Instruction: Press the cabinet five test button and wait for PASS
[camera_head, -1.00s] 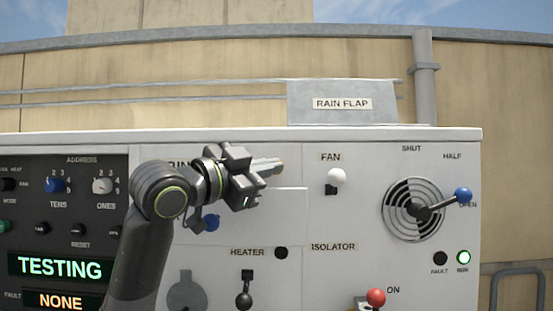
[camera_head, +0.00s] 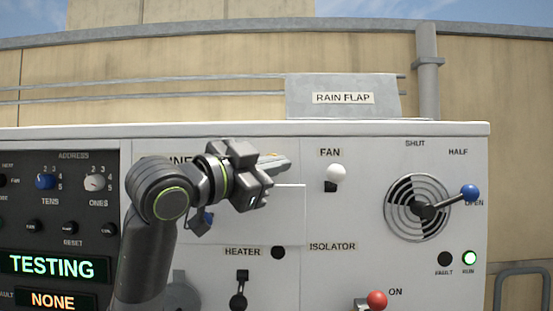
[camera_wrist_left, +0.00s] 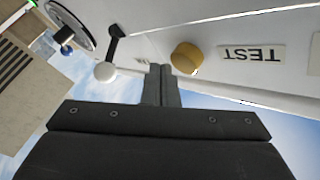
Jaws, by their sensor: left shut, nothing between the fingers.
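The yellow test button (camera_wrist_left: 185,57) is on the pale cabinet face beside a TEST label (camera_wrist_left: 250,54) in the left wrist view. Only a sliver of yellow shows behind my fingers in the head view. My left gripper (camera_head: 282,163) is shut and empty in front of the cabinet's upper part. In the left wrist view its closed fingertips (camera_wrist_left: 161,69) are beside the button, and I see no clear contact. The display (camera_head: 48,267) reads TESTING in green. The fault display (camera_head: 53,300) reads NONE. My right gripper is not in view.
A white fan knob (camera_head: 337,172), a blue-knobbed flap lever (camera_head: 470,192) and a red isolator knob (camera_head: 377,300) stick out to the right of my gripper. The green RUN lamp (camera_head: 469,258) is lit. A black heater switch (camera_head: 239,301) is below.

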